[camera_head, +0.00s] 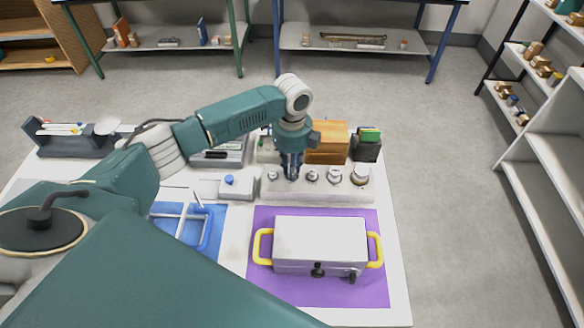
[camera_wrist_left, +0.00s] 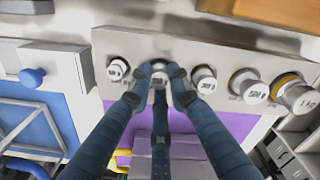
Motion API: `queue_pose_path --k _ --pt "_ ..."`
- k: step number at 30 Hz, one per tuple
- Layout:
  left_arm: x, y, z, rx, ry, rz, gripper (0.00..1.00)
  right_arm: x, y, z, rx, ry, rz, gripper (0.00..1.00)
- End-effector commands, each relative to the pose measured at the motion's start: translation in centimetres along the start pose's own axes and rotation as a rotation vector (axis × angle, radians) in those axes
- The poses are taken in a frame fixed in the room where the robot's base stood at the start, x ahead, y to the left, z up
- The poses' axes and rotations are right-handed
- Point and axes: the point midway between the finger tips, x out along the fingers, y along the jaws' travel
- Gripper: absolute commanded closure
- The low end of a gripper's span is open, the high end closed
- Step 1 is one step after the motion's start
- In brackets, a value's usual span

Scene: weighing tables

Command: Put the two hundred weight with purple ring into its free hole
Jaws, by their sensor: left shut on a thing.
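My left gripper (camera_head: 291,177) points down over the pale grey weight block (camera_head: 325,194) on the table. In the left wrist view its fingers (camera_wrist_left: 160,80) are closed around a small silver weight (camera_wrist_left: 159,72), second from the left in the row. The fingers cover much of this weight, and I cannot make out a purple ring on it. I cannot tell if it sits fully in its hole or slightly above it. Other silver weights of growing size stand in the block, one beside it on the left (camera_wrist_left: 117,69) and several on the right (camera_wrist_left: 204,80). My right gripper is not in view.
A white box with yellow handles (camera_head: 320,240) stands on a purple mat (camera_head: 330,294) in front of the block. A small unit with a blue knob (camera_head: 229,181) is at the left. A wooden box (camera_head: 327,145) and a dark holder (camera_head: 367,150) stand behind.

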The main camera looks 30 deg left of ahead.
Motion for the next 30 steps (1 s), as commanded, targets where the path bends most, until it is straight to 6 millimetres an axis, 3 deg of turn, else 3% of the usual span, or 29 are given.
queue_pose_path --k 3,4,6,14,19,30 --pt "0.3 0.0 0.0 -0.001 0.000 0.000 1.00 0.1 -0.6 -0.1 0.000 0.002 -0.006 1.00" --pt "0.2 0.0 0.0 -0.001 0.000 0.000 0.76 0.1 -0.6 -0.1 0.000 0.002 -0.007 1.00" --pt "0.2 0.0 0.0 -0.001 0.000 0.000 0.63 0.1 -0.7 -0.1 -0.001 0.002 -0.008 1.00" --pt "0.2 0.0 0.0 -0.001 0.000 0.000 0.63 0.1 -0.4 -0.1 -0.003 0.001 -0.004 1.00" --pt "-0.9 -0.1 0.1 0.000 -0.001 -0.002 0.63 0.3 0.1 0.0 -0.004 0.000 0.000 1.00" --pt "-8.4 -0.2 0.1 0.000 -0.001 -0.004 0.63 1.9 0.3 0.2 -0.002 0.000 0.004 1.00"
